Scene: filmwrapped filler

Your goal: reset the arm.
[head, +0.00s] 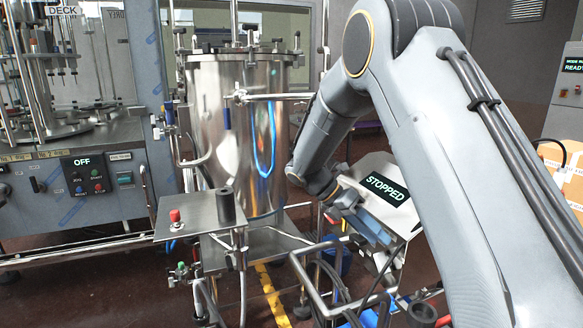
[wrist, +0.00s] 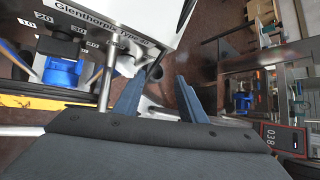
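My arm reaches down from the upper right in the head view and bends towards the middle. My gripper (head: 372,232) is low beside a box with a lit "STOPPED" display (head: 386,188), partly hidden by my arm. In the wrist view, the two blue-grey fingers of my gripper (wrist: 161,98) stand apart, with nothing held between them. I cannot tell whether the finger touches the rod.
A shiny steel vessel (head: 238,135) stands left of my arm, with a small steel plate (head: 200,218) carrying a red button in front. A machine panel reading "OFF" (head: 84,180) is at the left. Orange boxes (head: 562,175) are at the right edge. Open floor shows at lower left.

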